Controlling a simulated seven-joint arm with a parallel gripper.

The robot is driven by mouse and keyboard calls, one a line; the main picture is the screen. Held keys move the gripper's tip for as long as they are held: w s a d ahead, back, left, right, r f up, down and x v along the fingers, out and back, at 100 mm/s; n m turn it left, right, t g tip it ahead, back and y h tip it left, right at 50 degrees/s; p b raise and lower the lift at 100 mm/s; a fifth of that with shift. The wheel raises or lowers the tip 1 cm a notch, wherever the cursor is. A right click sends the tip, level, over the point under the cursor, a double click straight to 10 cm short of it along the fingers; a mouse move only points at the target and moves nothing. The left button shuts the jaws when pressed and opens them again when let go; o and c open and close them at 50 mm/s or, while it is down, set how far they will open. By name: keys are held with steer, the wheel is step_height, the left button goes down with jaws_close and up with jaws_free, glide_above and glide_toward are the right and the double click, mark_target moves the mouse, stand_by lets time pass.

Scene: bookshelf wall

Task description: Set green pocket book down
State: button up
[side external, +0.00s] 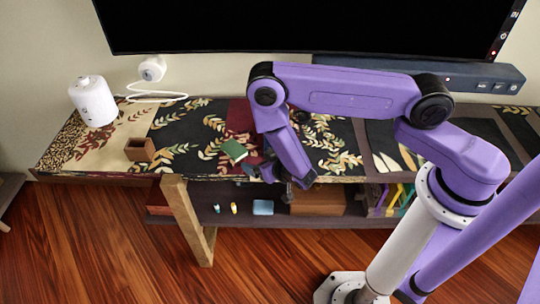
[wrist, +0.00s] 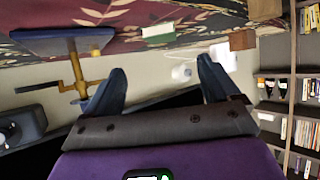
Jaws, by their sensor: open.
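The green pocket book (side external: 234,150) lies on the patterned cloth top, left of my arm. In the wrist view, the green book (wrist: 158,30) shows its pale page edge and lies beyond my fingertips, apart from them. My gripper (side external: 278,176) is at the front edge of the top, right of and nearer than the book. In the wrist view, my gripper (wrist: 162,66) has its two fingers spread with nothing between them.
A small brown box (side external: 140,149) and a white cylinder (side external: 94,101) stand to the left. A blue panel with a brass-coloured stand (wrist: 80,82) is close to my left finger in the wrist view. Small items sit on the lower shelf (side external: 340,217). A dark screen (side external: 300,25) hangs behind.

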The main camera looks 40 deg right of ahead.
steer(key=s+a+r+n+g+y, duration=0.2)
steer(key=s+a+r+n+g, duration=0.15)
steer(key=s+a+r, duration=0.35)
steer(key=s+a+r+n+g+y, duration=0.25)
steer(key=s+r+g, duration=0.25)
steer(key=r, duration=0.3)
steer(key=s+d+r+n+g+h, duration=0.3)
steer(key=s+d+r+n, duration=0.4)
steer(key=s+d+r, duration=0.6)
steer(key=s+d, duration=0.3)
steer(key=s, duration=0.1)
steer(key=shift+s+r+g, duration=0.2)
steer(key=shift+r+g, duration=0.1)
steer(key=shift+g, duration=0.05)
